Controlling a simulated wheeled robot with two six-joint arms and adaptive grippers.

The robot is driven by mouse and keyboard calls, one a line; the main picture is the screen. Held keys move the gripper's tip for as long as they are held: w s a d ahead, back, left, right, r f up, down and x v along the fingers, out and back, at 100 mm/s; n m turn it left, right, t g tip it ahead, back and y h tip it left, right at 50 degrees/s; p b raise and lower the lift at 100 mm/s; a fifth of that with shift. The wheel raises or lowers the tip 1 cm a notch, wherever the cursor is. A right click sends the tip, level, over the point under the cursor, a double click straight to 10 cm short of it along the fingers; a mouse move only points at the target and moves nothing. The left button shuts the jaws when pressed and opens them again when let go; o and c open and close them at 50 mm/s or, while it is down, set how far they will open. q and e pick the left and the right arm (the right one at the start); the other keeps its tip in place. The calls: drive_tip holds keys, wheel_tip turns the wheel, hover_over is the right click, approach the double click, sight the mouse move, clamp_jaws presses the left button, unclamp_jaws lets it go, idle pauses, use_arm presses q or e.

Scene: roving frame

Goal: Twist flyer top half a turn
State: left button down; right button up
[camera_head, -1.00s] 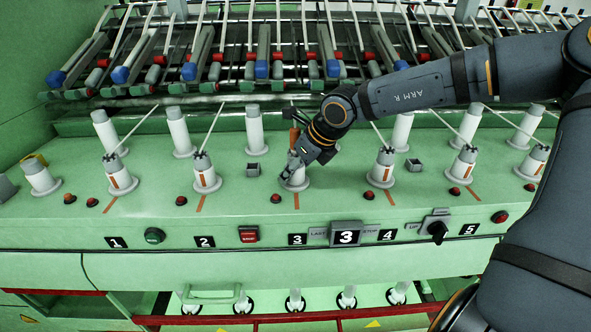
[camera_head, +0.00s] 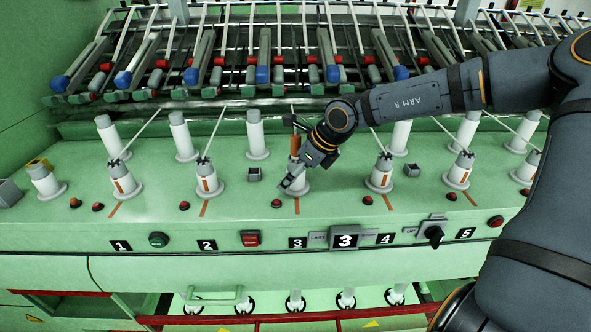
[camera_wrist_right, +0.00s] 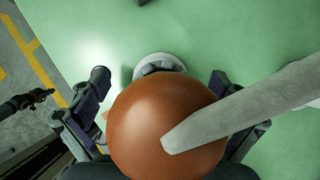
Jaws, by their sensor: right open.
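The flyer at position 3 (camera_head: 302,186) stands on the green deck in the head view, its white base partly hidden behind my right gripper (camera_head: 290,184). An orange-brown rounded piece (camera_wrist_right: 160,125) fills the middle of the right wrist view, with a pale rod (camera_wrist_right: 245,112) crossing its right side. My right gripper (camera_wrist_right: 160,84) is open, with one finger on either side of the orange-brown piece; contact cannot be told. A small dark jaw-like shape (camera_wrist_right: 30,99) at the wrist view's left may be my left gripper.
Similar flyers stand on both sides, such as one at left (camera_head: 208,182) and one at right (camera_head: 381,176). White bobbins (camera_head: 256,135) stand behind them. Slanting pale rods (camera_head: 213,130) run up to the rollers. A control panel (camera_head: 345,237) and buttons line the front edge.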

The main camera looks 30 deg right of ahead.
sight(300, 137)
idle(0.3)
drive_tip(key=shift+r+p, duration=2.65)
drive_tip(key=shift+r, duration=1.9)
